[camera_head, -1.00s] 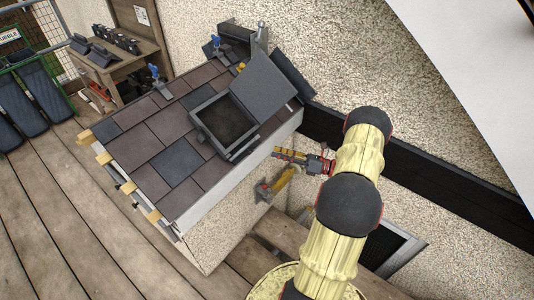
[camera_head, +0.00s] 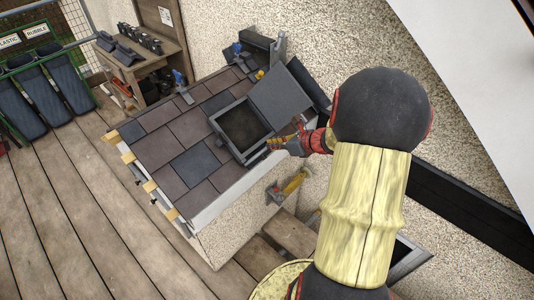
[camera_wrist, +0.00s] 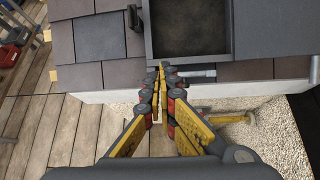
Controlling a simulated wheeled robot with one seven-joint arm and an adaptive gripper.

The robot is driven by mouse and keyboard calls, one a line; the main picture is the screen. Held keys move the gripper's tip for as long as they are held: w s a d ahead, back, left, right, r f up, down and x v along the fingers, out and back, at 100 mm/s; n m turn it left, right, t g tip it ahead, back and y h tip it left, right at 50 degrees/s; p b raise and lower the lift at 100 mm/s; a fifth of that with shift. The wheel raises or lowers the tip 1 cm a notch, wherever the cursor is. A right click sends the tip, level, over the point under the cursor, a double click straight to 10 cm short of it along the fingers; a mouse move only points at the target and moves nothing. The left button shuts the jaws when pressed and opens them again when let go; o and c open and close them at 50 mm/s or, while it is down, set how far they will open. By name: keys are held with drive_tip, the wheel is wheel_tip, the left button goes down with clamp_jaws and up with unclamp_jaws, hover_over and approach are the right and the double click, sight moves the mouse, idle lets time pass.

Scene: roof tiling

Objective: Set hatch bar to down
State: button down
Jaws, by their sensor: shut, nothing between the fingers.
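The roof hatch (camera_head: 214,124) stands open on the tiled roof, its dark grey lid (camera_head: 286,99) swung back to the right. In the wrist view the hatch frame (camera_wrist: 148,38) is at the top, with the lid (camera_wrist: 280,28) to its right. A short light grey bar (camera_wrist: 203,73) lies along the frame's near edge; I cannot tell for sure that it is the hatch bar. My gripper (camera_head: 272,146) is shut and empty at the hatch's near edge. In the wrist view its fingertips (camera_wrist: 162,68) are together, just left of the grey bar; contact cannot be told.
Brown and grey tiles (camera_head: 180,140) surround the hatch. A yellow tool (camera_head: 290,187) is on the wall below the roof edge. A workbench (camera_head: 145,58) stands at the back left, bins (camera_head: 65,85) at the far left. The plank floor (camera_head: 80,220) is clear at left.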

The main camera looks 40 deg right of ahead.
drive_tip(key=s+d+f+m+g+h, duration=0.1)
drive_tip(key=s+d+f+g+h, duration=0.15)
drive_tip(key=f, duration=0.25)
drive_tip(key=w+r+b+x, duration=0.1)
drive_tip(key=b+x, duration=0.3)
drive_tip(key=x, duration=0.9)
drive_tip(key=shift+w+d+t, duration=0.15)
drive_tip(key=shift+d+t, duration=0.05)
drive_tip(key=shift+t, duration=0.25)
drive_tip(key=shift+y, duration=0.25)
drive_tip(key=shift+b+x, duration=0.85)
drive_tip(key=shift+x, duration=0.05)
drive_tip(key=shift+d, duration=0.15)
